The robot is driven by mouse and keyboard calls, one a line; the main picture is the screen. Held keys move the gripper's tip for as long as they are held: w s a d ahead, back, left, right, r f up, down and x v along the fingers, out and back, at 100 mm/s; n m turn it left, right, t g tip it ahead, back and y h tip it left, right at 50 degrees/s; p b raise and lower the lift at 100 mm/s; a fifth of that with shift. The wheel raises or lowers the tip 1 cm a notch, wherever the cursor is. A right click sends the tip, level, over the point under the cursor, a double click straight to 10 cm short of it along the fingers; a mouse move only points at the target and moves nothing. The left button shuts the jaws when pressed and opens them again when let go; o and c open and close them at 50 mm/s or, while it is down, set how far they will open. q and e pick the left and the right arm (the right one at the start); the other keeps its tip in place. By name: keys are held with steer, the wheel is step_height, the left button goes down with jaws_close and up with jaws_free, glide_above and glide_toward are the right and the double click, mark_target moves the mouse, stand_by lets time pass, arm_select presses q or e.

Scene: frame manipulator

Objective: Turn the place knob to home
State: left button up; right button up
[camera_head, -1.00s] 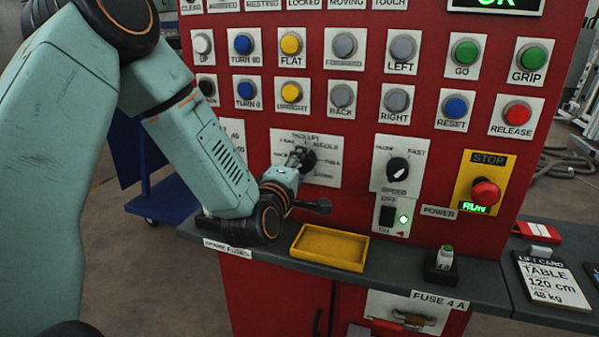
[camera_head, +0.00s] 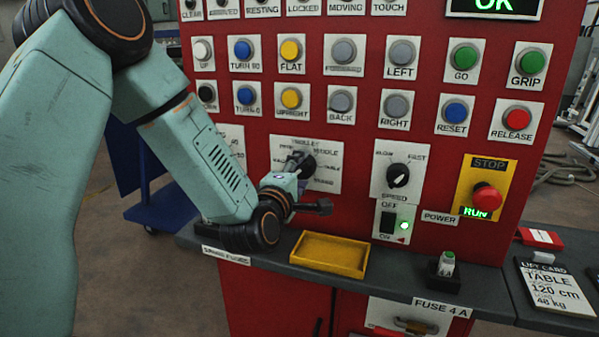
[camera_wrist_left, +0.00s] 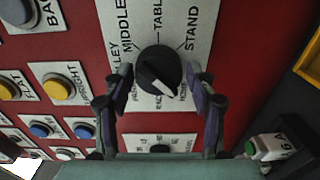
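The place knob is a round black dial (camera_wrist_left: 158,72) on a white label plate (camera_wrist_left: 190,25) in the left wrist view. Its white pointer mark faces down and to the right there. I can read MIDDLE, TABLE and STAND around it; the labels at the lower side are partly hidden or too small. My left gripper (camera_wrist_left: 158,76) has one finger on each side of the knob, with small gaps showing. In the head view the knob (camera_head: 308,166) is partly covered by my left gripper (camera_head: 297,163). My right gripper is not in view.
A speed knob (camera_head: 398,175), a power switch (camera_head: 388,222) and a red stop button (camera_head: 487,197) sit to the right. Rows of push buttons are above. A yellow tray (camera_head: 329,253) and a fuse holder (camera_head: 445,267) stand on the grey ledge below.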

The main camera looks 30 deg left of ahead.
arm_select(q)
steer(key=shift+o, duration=1.1)
steer(key=shift+r, duration=0.1)
steer(key=v, duration=0.7)
steer(key=shift+s, duration=0.25)
